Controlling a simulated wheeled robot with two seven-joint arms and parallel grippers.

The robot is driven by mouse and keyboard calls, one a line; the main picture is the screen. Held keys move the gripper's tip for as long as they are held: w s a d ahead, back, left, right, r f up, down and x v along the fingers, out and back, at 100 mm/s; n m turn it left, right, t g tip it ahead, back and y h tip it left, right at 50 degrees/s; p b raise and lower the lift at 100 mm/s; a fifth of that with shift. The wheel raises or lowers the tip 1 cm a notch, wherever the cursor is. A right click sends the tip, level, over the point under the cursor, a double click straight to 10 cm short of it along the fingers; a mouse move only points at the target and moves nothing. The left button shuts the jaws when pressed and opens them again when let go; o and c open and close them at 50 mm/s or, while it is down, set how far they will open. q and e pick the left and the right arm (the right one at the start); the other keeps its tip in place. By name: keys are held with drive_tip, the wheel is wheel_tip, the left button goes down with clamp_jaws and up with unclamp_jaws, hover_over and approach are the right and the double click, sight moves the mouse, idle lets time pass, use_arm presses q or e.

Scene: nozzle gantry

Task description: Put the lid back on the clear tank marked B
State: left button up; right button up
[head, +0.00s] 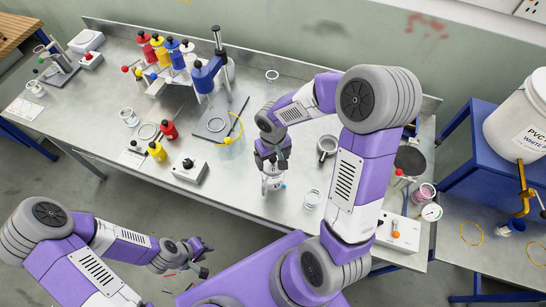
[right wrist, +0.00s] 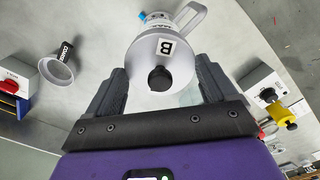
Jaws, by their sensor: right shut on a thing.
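My right gripper (head: 273,160) points down over a clear vessel (head: 272,184) near the table's front edge. In the right wrist view, a round grey lid (right wrist: 146,62) with a black knob and a white label B lies between the fingers of my right gripper (right wrist: 160,82), which are shut on it. Beyond the lid show a clear and white part with a blue spot and a grey loop like a handle. I cannot tell whether the lid rests on the vessel or is above it. My left gripper (head: 206,258) is open and empty, off the table's front edge.
A white switch box (head: 398,232) stands at the right front.

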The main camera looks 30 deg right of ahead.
idle(0.7)
drive_tip(key=o, duration=0.8)
drive_tip(key=shift+o, duration=0.2)
drive_tip(key=shift+r, duration=0.1)
drive_tip(key=shift+r+p, duration=2.4)
drive_tip(key=shift+r, duration=1.1)
drive_tip(key=shift+f, duration=0.1)
clamp_jaws()
